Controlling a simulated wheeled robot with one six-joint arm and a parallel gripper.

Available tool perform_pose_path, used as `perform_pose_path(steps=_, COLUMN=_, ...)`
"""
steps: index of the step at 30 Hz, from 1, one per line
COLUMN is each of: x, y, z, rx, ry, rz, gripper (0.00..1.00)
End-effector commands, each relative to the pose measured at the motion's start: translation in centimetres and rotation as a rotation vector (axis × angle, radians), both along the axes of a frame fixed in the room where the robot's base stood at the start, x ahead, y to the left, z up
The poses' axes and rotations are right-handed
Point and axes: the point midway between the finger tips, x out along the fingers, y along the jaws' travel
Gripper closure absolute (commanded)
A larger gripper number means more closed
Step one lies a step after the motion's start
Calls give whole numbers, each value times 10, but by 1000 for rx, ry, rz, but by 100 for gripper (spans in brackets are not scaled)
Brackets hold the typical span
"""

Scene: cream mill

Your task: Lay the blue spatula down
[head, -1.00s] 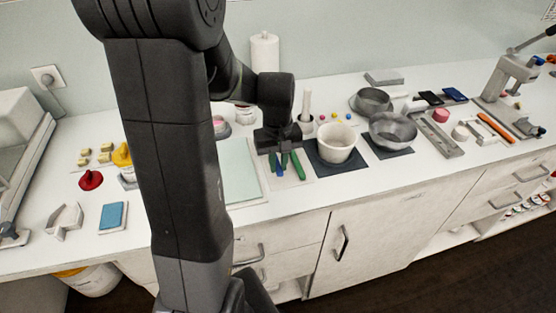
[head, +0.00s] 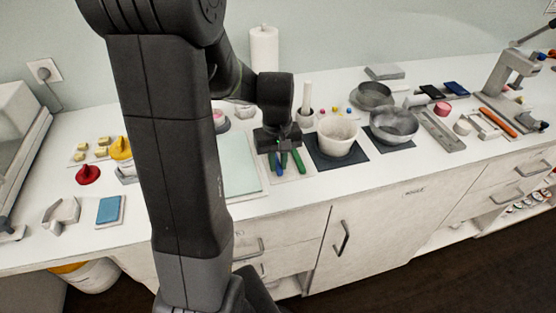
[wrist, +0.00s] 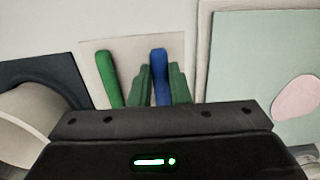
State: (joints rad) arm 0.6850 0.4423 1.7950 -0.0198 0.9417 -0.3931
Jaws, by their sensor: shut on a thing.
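The blue spatula (wrist: 160,75) is between the green fingers of my gripper (wrist: 161,88) in the wrist view. My gripper is shut on it, over a pale board (wrist: 130,55). In the head view the blue spatula (head: 279,168) shows below my gripper (head: 278,158), above or on the pale board (head: 305,178). I cannot tell whether it touches the board. A green spatula (wrist: 110,78) lies beside it, apart from the fingers; it also shows in the head view (head: 298,160). The spatula's far end is hidden by my gripper.
A mint-green board (head: 238,165) lies to the left. A white bowl (head: 337,137) on a dark mat (head: 330,172) stands close on the right, with metal bowls (head: 394,125) beyond. A white roll (head: 264,50) stands behind. The counter's front strip is clear.

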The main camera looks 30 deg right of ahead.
Motion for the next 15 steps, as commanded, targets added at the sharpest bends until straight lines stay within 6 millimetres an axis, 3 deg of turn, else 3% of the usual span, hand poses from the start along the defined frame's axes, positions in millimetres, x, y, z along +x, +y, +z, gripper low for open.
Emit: perform_pose_path(steps=15, x=0, y=0, z=-7, rx=0, ry=0, rz=0, gripper=100)
